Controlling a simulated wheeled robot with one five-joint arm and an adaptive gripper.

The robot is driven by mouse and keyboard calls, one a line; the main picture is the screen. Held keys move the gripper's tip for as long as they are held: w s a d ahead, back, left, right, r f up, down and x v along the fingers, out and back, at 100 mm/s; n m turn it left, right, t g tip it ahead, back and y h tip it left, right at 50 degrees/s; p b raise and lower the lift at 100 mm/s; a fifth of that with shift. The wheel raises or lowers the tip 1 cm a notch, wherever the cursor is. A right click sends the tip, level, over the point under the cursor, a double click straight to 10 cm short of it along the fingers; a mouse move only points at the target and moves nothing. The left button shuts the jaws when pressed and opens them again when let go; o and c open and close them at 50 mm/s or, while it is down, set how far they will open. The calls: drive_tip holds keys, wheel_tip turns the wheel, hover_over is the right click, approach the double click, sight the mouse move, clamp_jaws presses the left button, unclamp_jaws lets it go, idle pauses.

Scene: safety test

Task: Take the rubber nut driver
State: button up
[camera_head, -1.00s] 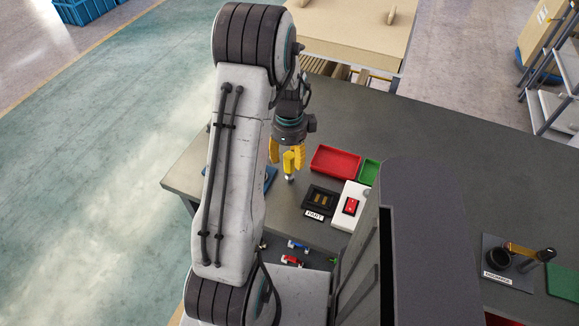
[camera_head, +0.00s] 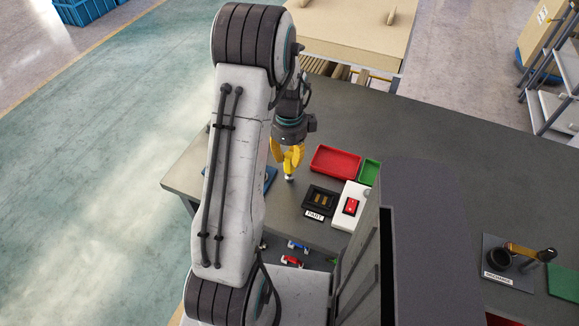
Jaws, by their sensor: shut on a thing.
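The rubber nut driver (camera_head: 290,177) stands upright under my gripper, its metal shaft pointing down at the grey table. Its yellow handle is mostly covered by the fingers. My gripper (camera_head: 288,161), with yellow fingers, is shut on the handle from above. I cannot tell whether the shaft's tip touches the table.
A blue item (camera_head: 269,178) lies left of the driver, partly behind my arm. A red tray (camera_head: 336,161), a green tray (camera_head: 369,172), a black part holder (camera_head: 320,200) and a white box with a red switch (camera_head: 350,206) stand to the right. The grey table (camera_head: 430,150) is bare behind them.

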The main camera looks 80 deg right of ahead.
drive_tip(key=shift+r, duration=0.15)
clamp_jaws()
drive_tip(key=shift+r+p, duration=2.15)
drive_tip(key=shift+r, duration=1)
